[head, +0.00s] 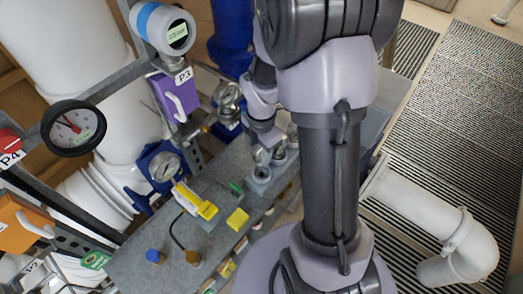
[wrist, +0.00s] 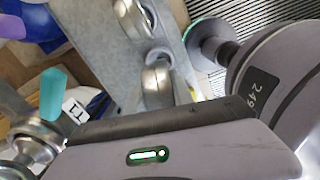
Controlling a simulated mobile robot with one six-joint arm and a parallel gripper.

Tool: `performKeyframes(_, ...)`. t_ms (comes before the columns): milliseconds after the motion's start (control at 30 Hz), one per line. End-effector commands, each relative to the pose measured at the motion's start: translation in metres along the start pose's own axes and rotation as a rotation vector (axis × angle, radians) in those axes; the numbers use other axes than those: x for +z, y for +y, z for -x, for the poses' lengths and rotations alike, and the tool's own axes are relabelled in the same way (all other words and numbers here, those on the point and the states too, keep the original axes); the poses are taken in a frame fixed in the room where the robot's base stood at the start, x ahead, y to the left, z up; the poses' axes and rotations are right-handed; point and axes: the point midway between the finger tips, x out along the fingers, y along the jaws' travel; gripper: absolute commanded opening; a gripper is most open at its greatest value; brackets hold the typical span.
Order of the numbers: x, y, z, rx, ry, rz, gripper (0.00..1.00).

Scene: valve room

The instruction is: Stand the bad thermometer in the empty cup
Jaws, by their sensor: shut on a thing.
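My gripper (head: 264,134) points down over the grey bench. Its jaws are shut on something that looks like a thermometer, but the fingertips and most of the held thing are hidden. Just below it, a round metal thermometer head (head: 262,155) shows above a small metal cup (head: 260,177). Another metal holder (head: 279,157) stands beside it. The wrist view shows two shiny round metal heads (wrist: 157,82) (wrist: 136,20) over the bench. I cannot tell which cup is empty. A metal dial (head: 228,95) is on the pipe left of my gripper. The wrist view shows a T1 tag (wrist: 75,108).
Pipes, gauges and a purple valve handle (head: 176,98) crowd the left. A white pipe (head: 425,205) lies at right over grating.

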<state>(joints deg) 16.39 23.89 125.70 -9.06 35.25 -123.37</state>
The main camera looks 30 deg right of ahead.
Motion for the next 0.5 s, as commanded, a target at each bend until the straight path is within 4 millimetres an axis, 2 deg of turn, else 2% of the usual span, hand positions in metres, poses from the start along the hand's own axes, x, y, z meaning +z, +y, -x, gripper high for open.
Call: performKeyframes(500, 0.0, 0.0, -0.0041, 0.0, 0.0, 0.0, 0.0)
